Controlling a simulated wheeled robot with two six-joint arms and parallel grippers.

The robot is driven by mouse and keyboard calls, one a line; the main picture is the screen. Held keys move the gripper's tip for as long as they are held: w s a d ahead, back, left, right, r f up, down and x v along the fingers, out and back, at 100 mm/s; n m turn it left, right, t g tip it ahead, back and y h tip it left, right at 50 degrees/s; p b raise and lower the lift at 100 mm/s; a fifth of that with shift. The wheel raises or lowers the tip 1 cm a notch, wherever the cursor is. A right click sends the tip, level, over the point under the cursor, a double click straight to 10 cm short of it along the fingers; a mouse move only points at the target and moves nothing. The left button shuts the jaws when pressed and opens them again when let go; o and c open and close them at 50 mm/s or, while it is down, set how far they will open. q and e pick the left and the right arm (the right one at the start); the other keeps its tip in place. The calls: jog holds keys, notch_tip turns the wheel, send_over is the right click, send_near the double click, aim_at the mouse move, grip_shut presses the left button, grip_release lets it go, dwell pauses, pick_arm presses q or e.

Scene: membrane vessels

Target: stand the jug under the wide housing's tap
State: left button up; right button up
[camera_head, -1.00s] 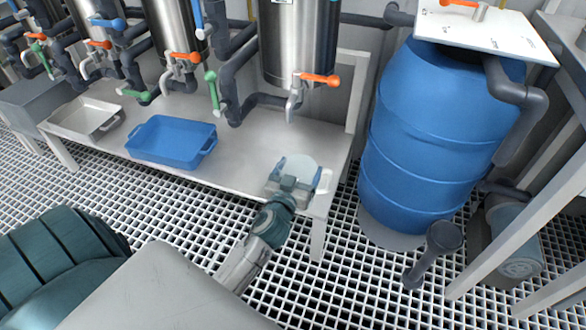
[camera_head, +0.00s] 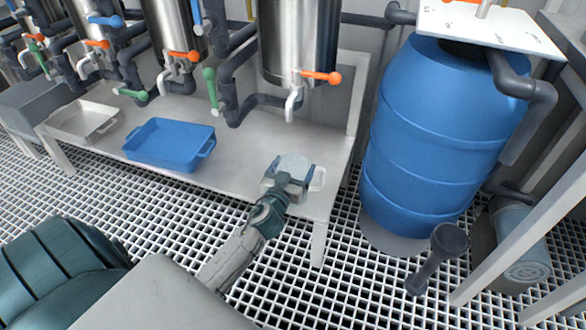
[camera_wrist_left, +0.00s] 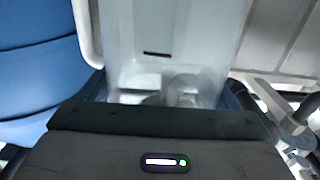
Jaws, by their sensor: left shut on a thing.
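My left gripper (camera_head: 290,178) is shut on a whitish, translucent jug (camera_head: 295,163) at the bench's front right edge. The jug's pale handle (camera_head: 318,179) is on its right side; in the left wrist view the jug (camera_wrist_left: 178,38) fills the middle, handle at left. My gripper hides much of it in the head view, and I cannot tell whether its base touches the bench. The wide steel housing (camera_head: 300,45) stands behind it. Its tap (camera_head: 292,104), with an orange lever (camera_head: 321,76), hangs beyond the jug, which is not beneath it. My right gripper is out of view.
The pale bench (camera_head: 235,165) is clear between jug and tap. A blue tray (camera_head: 170,145) and a grey tray (camera_head: 82,119) lie to the left. Dark pipes (camera_head: 262,101) run left of the tap. A bench post (camera_head: 357,95) and blue barrel (camera_head: 430,140) stand right.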

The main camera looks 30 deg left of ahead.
pick_arm(q)
jog(key=o, duration=1.2)
jog(key=shift+s+r+p, duration=0.1)
jog(key=shift+p, duration=0.25)
